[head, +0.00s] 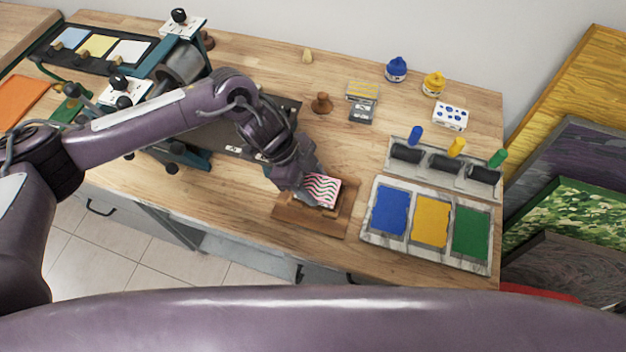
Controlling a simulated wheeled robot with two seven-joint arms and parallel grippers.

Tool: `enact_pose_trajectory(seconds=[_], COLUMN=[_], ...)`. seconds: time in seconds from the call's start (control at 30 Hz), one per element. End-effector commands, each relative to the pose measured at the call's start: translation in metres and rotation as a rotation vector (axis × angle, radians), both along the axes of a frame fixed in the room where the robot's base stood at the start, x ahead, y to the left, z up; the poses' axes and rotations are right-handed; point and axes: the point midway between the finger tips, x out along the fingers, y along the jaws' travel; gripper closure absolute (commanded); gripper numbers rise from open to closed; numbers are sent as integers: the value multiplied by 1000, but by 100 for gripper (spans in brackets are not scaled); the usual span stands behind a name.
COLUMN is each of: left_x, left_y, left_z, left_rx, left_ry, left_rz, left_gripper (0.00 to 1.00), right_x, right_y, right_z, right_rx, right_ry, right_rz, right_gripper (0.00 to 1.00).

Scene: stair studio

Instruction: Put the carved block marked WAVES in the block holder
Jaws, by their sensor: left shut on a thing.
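The carved block marked WAVES (323,189) shows a face with wavy red, white and dark green stripes. My left gripper (308,193) is shut on it at its left side. The block is over the shallow wooden tray (328,229) at the front edge of the bench, which looks like the block holder. I cannot tell whether the block rests in it or is held just above. The gripper hides part of the block and of the tray's left side. My right gripper is not in view.
An ink tray with blue, yellow and green pads (431,222) stands to the right, with rollers (444,163) behind it. A wooden knob (321,103) and small stacked blocks (362,102) stand behind. A press (180,66) is at the left. Bench between is clear.

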Motion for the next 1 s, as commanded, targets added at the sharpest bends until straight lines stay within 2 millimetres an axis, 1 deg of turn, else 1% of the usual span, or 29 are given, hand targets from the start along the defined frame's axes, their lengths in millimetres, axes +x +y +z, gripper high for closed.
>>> enact_pose_trajectory(seconds=[1.0], left_x=[0], left_y=[0], left_z=[-21], left_rx=[-1], left_ry=[0], left_rz=[0], left_gripper=[74], right_x=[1], right_y=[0], right_z=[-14], right_rx=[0], right_ry=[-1], right_rz=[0], right_gripper=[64])
